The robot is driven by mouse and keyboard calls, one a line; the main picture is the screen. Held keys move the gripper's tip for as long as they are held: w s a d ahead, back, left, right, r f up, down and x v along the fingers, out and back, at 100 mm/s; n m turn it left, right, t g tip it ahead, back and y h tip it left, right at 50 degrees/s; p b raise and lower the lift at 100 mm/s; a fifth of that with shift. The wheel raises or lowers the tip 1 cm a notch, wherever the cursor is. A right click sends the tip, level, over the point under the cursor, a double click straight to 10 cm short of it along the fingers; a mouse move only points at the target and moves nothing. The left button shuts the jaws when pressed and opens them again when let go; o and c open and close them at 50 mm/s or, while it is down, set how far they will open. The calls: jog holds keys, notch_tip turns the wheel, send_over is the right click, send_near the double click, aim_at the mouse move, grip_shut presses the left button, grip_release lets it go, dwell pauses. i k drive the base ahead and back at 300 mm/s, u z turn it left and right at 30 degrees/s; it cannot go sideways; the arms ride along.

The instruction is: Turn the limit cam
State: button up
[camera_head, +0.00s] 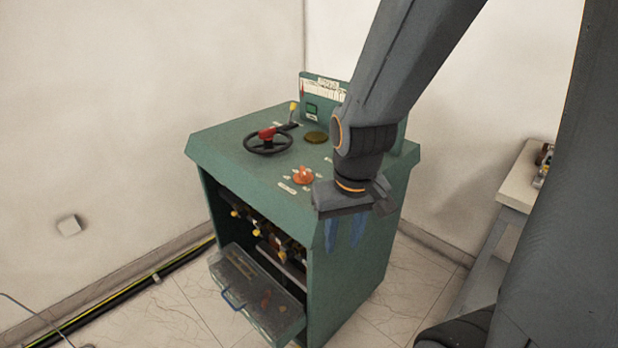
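A green transformer cabinet (345,270) stands by the wall corner. On its top are a small orange knob (303,175) with pale labels around it, a black handwheel (268,142) with a red part, a lever with a yellow knob (293,106) and a round brass-coloured disc (315,137). No part is marked clearly enough to tell which is the limit cam. My gripper (345,246) points down at the cabinet's front right, just right of the orange knob. Its two blue fingers are apart, with nothing seen between them. My gripper and arm hide part of the cabinet's right top.
An upright panel with a gauge (323,91) stands at the cabinet's back. The front is open, showing yellow-tipped parts inside and a clear lowered tray (258,296) with a blue handle. A pale table (520,180) is at right. Cables (140,284) run along the left wall.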

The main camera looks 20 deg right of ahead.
aim_at(303, 176)
jog(key=k, duration=1.1)
jog(key=u, duration=0.9)
jog(key=i, duration=1.85)
jog(key=z, duration=0.9)
